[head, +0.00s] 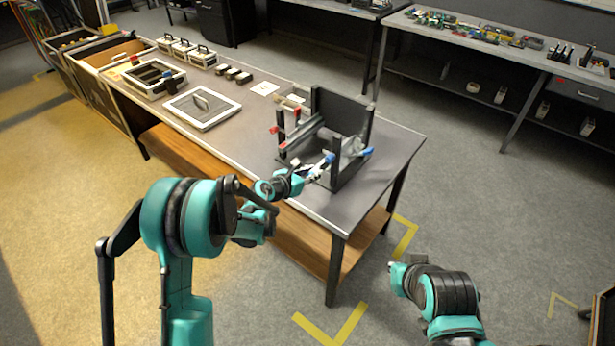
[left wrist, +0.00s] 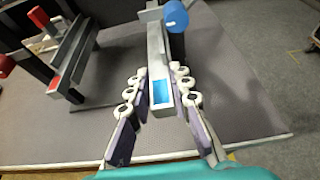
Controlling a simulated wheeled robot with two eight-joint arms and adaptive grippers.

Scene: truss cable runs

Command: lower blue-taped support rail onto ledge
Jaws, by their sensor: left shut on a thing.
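The grey support rail (left wrist: 157,50) has a blue-taped near end (left wrist: 162,92) in the left wrist view. My left gripper (left wrist: 160,88) is shut on that end, one finger on each side. The rail's far end and the ledge cannot be made out clearly. The end of my right arm (head: 396,269) is low, away from the bench; its fingers cannot be made out.
A blue cylindrical part (left wrist: 175,16) is close to the rail. A red-ended rail (left wrist: 66,62) lies to the left on the stand. A white-rimmed tray (head: 203,106) is farther along the bench. The bench's right end (head: 392,160) is clear.

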